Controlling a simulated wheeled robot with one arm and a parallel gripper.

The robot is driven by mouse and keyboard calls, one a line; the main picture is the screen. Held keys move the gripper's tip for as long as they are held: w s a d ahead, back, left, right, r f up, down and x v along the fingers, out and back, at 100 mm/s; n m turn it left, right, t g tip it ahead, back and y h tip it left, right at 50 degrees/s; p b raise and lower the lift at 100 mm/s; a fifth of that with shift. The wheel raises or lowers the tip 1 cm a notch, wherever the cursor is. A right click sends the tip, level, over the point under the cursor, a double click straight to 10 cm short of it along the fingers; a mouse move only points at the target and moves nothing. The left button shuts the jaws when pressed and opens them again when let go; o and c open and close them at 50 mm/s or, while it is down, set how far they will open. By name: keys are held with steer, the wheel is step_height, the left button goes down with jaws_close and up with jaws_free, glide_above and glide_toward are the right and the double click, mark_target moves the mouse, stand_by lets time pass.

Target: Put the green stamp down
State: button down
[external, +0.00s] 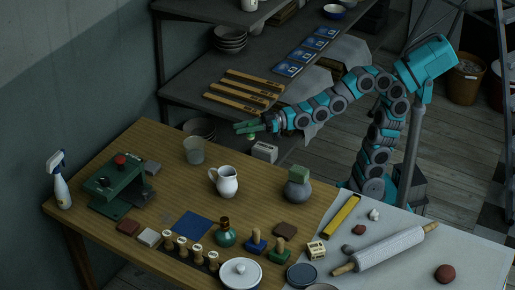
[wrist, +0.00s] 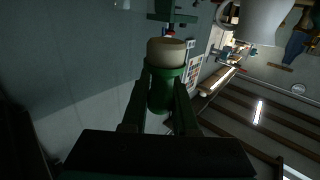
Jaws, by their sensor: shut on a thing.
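My gripper (external: 247,128) is at the end of the outstretched teal arm, in the air near the far edge of the wooden table (external: 130,170). In the wrist view my gripper (wrist: 160,98) is shut on a green stamp (wrist: 161,92), a green cylinder with a cream end, between its two fingers. In the external view the held stamp (external: 252,136) is only a small green spot under the fingers. It is clear of the tabletop.
Several cream-topped stamps (external: 182,248) stand in front. Bare wood shows around the jug.

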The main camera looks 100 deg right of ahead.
steer(key=s+a+f+n+y+b, duration=0.1)
steer(key=s+a+f+y+b, duration=0.1)
steer(key=s+b, duration=0.3)
steer(key=s+a+f+n+y+b, duration=0.1)
steer(key=s+b, duration=0.4)
steer(key=s, duration=0.6)
steer(key=shift+a+f+n+g+y, duration=0.3)
steer(key=shift+a+f+g+y, duration=0.15)
steer(key=shift+a, duration=0.75)
steer(key=shift+w, duration=0.1)
steer(key=x, duration=0.5)
steer(key=d+f+x, duration=0.1)
steer(key=x, duration=0.4)
steer(key=d+x, duration=0.1)
steer(key=x, duration=0.4)
steer(key=shift+w+f, duration=0.2)
steer(key=shift+w, duration=0.25)
steer(key=shift+w+f+b, duration=0.2)
steer(key=shift+f+b, duration=0.4)
steer(key=shift+f, duration=0.9)
steer(key=shift+f, duration=0.3)
steer(key=c, duration=0.7)
jaws_free()
steer(key=shift+r, duration=0.15)
